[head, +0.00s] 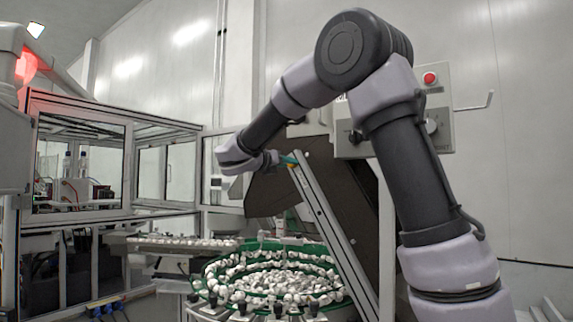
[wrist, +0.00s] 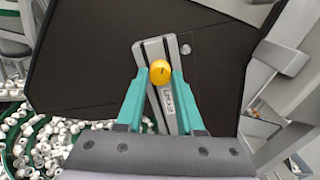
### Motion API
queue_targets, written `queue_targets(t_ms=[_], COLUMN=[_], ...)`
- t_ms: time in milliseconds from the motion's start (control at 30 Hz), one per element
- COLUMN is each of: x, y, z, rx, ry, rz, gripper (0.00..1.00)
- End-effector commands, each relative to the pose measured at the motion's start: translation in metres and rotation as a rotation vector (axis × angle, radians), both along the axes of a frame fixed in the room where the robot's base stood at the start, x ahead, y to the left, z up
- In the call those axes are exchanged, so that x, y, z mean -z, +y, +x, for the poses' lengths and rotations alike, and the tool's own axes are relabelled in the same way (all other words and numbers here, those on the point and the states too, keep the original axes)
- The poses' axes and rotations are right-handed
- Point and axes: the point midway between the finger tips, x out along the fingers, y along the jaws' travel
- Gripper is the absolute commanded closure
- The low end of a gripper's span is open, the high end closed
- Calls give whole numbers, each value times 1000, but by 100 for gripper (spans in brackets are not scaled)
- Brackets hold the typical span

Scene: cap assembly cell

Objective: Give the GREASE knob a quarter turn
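The knob is yellow and round with a dark mark line on its face (wrist: 160,72). It sits on a grey metal bar with a small label below it (wrist: 168,99); the lettering is too small to read surely. My gripper (wrist: 160,76) has two teal fingers, one on each side of the knob, with a narrow gap showing on both sides. It looks open around the knob and holds nothing. In the head view, my gripper (head: 288,158) reaches the top of the slanted bar (head: 328,225), where a bit of yellow shows. My arm hides part of the area.
A dark panel (wrist: 95,60) lies behind the bar. Below is a green-rimmed bowl (head: 345,292) full of white caps. A framed glass cell (head: 125,212) is at left.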

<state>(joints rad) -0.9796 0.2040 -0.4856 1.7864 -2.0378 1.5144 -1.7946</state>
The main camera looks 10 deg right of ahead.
Motion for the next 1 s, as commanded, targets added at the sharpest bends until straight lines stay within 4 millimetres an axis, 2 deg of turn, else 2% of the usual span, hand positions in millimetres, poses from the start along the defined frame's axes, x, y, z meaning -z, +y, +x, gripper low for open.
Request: queue_targets(t_ms=[467, 1000], x=[0, 1], y=[0, -1], z=[0, -1], rx=[1, 2], ry=[-70, -406], rz=[71, 407], gripper=[100, 100])
